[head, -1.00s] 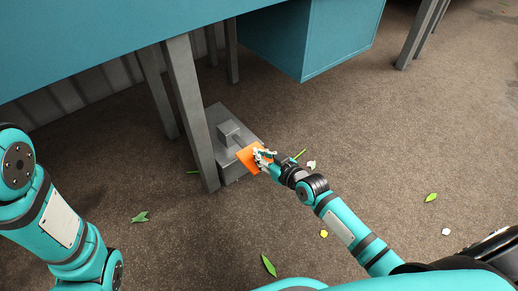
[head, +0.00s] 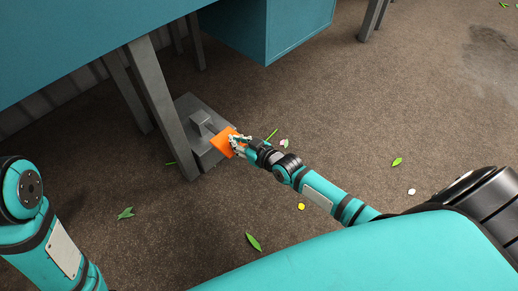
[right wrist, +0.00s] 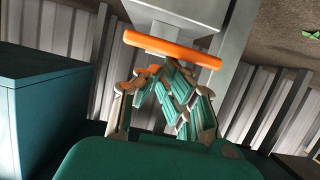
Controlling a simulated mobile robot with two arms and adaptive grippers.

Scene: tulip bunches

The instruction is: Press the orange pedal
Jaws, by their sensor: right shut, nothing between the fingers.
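The orange pedal (head: 222,143) is a flat plate on a grey metal base (head: 190,106) on the floor, beside a grey table leg. My right gripper (head: 238,142) is shut and empty, with its fingers at the pedal's right side in the head view. In the right wrist view the pedal (right wrist: 172,49) shows edge-on as an orange bar, with the shut fingers (right wrist: 172,85) close by it. I cannot tell whether they touch it or whether the pedal is pushed down. Part of the pedal is hidden by the fingers. My left gripper is out of view.
A teal table (head: 90,30) on grey legs (head: 160,100) overhangs the pedal base, with a teal cabinet (head: 298,30) under it. Loose leaves (head: 254,242) and petals (head: 301,206) lie on the brown floor. The floor right of the pedal is mostly clear.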

